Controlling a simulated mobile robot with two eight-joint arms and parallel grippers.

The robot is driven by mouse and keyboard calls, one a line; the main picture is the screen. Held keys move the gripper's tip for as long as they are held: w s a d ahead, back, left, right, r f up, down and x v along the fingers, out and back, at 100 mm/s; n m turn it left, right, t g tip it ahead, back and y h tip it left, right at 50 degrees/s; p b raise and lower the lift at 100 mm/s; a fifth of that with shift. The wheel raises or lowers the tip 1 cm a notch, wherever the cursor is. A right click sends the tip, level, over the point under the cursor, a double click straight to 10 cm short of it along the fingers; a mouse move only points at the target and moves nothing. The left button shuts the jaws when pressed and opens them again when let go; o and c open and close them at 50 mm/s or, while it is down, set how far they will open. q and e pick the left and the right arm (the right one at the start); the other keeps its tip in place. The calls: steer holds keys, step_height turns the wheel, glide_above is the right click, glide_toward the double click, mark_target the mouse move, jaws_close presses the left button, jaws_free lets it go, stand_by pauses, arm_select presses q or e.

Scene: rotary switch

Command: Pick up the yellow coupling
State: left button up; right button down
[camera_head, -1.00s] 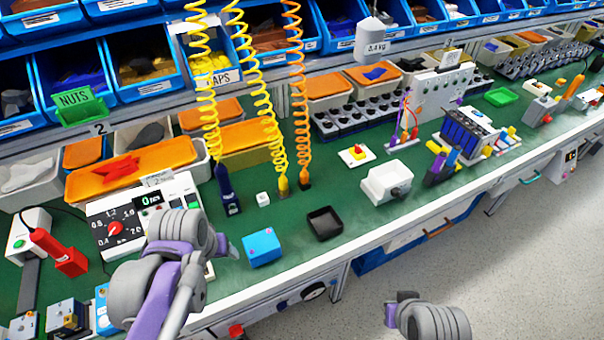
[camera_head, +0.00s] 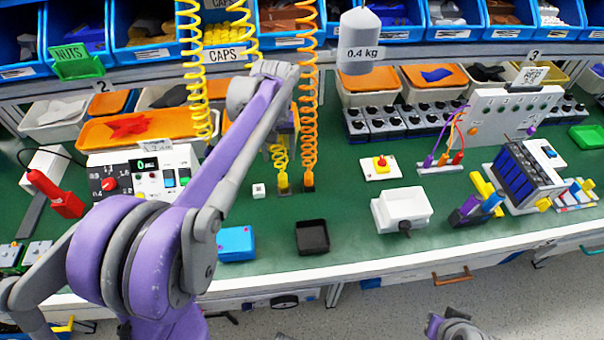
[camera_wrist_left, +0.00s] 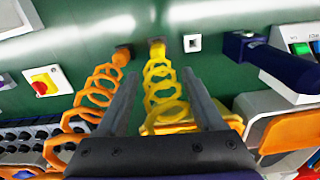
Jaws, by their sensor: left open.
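The yellow coupling (camera_head: 283,181) stands on the green bench at the lower end of a yellow coiled hose. In the left wrist view the coupling (camera_wrist_left: 157,46) shows at the top, beyond the fingertips and roughly centred between them. My left gripper (camera_wrist_left: 160,74) is open, with one finger on each side of the yellow coil and nothing gripped. In the head view my left arm reaches over the bench, and its gripper hangs above the coupling, partly hidden by the arm and coils.
An orange coiled hose (camera_head: 308,130) ends close beside the coupling. A small white block (camera_head: 258,190) and a dark blue tool (camera_wrist_left: 272,62) stand on its other side. A black tray (camera_head: 312,238) and a blue box (camera_head: 237,243) lie nearer the front edge.

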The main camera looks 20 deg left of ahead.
mark_target(282, 172)
arm_select(q)
steer(key=shift+w+f, duration=0.2)
steer(key=f, duration=0.4)
steer(key=shift+s+a+f, duration=0.15)
steer(key=shift+s+f, duration=0.05)
steer(key=shift+f, duration=0.1)
steer(key=f, duration=0.5)
steer(key=shift+w+d+f, duration=0.1)
steer(key=shift+d+f, duration=0.2)
steer(key=shift+f, duration=0.1)
jaws_close()
